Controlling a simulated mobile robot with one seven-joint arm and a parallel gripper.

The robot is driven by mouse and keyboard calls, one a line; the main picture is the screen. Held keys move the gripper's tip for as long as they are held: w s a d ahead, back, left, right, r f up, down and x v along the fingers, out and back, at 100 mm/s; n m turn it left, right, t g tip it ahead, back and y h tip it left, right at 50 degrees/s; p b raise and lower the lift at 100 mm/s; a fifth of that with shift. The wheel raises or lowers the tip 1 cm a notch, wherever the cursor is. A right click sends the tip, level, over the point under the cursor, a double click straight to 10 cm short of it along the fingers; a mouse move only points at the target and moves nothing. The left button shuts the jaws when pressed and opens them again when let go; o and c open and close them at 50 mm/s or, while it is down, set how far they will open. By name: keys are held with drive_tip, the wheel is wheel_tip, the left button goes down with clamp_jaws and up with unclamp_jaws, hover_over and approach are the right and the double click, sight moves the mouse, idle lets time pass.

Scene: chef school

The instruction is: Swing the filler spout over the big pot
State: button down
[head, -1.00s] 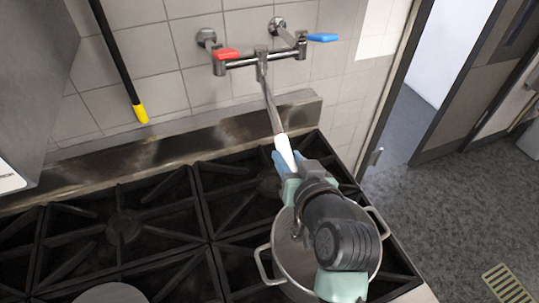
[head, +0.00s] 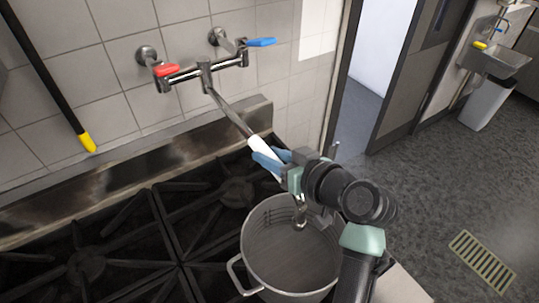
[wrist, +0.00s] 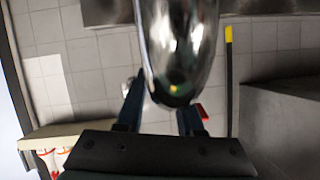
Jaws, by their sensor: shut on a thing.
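The filler spout (head: 228,111) is a metal tube running from the wall faucet down and right, with a white sleeve (head: 260,146). My gripper (head: 272,160) has blue fingers shut on the spout at this sleeve. Beyond my gripper, a curved metal end (head: 300,217) hangs down and shows against the inside of the big pot. The big pot (head: 250,246) is a steel, open, empty-looking pot on the stove's right side, below my gripper. My wrist partly covers its far right rim. In the wrist view, shiny metal tube (wrist: 178,40) fills the space between my fingers (wrist: 160,112).
The faucet has a red handle (head: 167,70) and a blue handle (head: 261,42). Black burner grates (head: 120,235) spread left of the pot. A steel backsplash (head: 130,170) runs along the wall. A doorway and open floor (head: 430,200) lie to the right.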

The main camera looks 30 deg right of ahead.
drive_tip(key=shift+s+d, duration=0.1)
drive_tip(key=shift+d, duration=0.15)
drive_tip(key=c, duration=0.6)
unclamp_jaws()
drive_tip(key=shift+d, duration=0.15)
drive_tip(key=shift+o, duration=0.2)
drive_tip(key=a+b+v, duration=0.1)
drive_tip(key=b+v, duration=0.2)
drive_tip(key=v, duration=0.9)
drive_tip(key=shift+s+d+r+b, duration=0.2)
drive_tip(key=shift+s+d+b, duration=0.15)
drive_tip(key=shift+s+d, duration=0.05)
